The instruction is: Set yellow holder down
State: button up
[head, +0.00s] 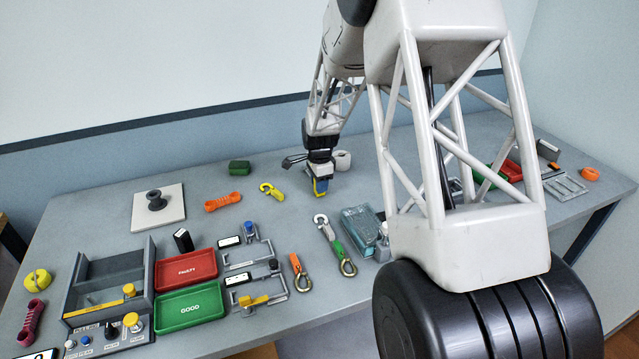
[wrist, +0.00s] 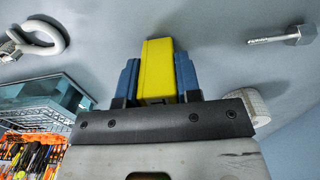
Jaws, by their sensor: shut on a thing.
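The yellow holder (wrist: 157,70) is a plain yellow block in the wrist view. It sits between the blue fingertips of my gripper (wrist: 158,82), which is shut on it. In the head view my gripper (head: 320,187) points down over the back middle of the grey table, and only a small part of the yellow holder (head: 321,186) shows between the blue fingers. I cannot tell whether the holder's lower end touches the table.
A white roll (head: 342,160) stands close behind my gripper. A teal clear box (head: 360,224), red tray (head: 187,268) and green tray (head: 189,306) are nearer.

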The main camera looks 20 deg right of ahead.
jog(key=shift+f, duration=0.1)
jog(key=o, duration=1)
notch_tip(320, 180, up, 12)
jog(key=shift+r, duration=0.15)
dwell(0.6)
